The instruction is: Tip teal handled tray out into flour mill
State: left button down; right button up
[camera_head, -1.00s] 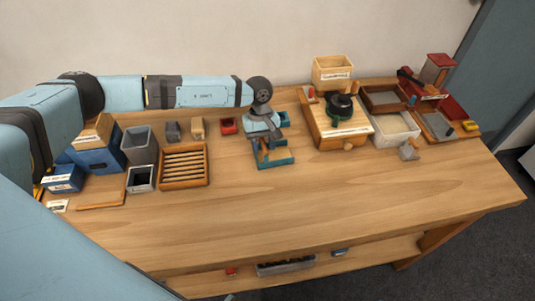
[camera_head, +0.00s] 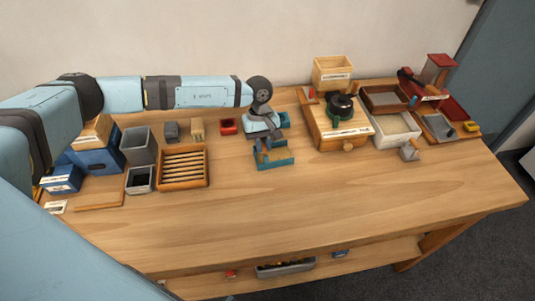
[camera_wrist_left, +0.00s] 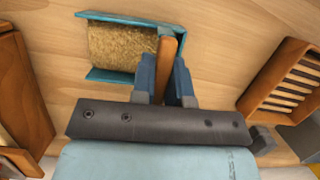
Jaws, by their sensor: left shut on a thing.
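The teal tray (camera_head: 276,164) appears to sit on the table near its middle, below my left arm. In the left wrist view the tray (camera_wrist_left: 110,17) holds a layer of golden-brown grainy stuff, and its wooden handle (camera_wrist_left: 166,47) stands between my blue fingers. My left gripper (camera_head: 263,152) is shut on that handle; it also shows in the wrist view (camera_wrist_left: 167,68). The flour mill, a wooden box (camera_head: 325,126) with a dark round top and green part (camera_head: 340,104), stands to the right of the tray. My right gripper is out of view.
A slatted wooden rack (camera_head: 183,167), grey bins (camera_head: 139,145) and blue boxes (camera_head: 95,155) stand at left. A red dish (camera_head: 229,126) is left of my gripper. A white tray (camera_head: 394,138) stands right of the mill. The table's front is clear.

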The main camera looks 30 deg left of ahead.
pick_arm(q)
jog(key=shift+r+p, duration=0.65)
jog(key=shift+r, duration=1.8)
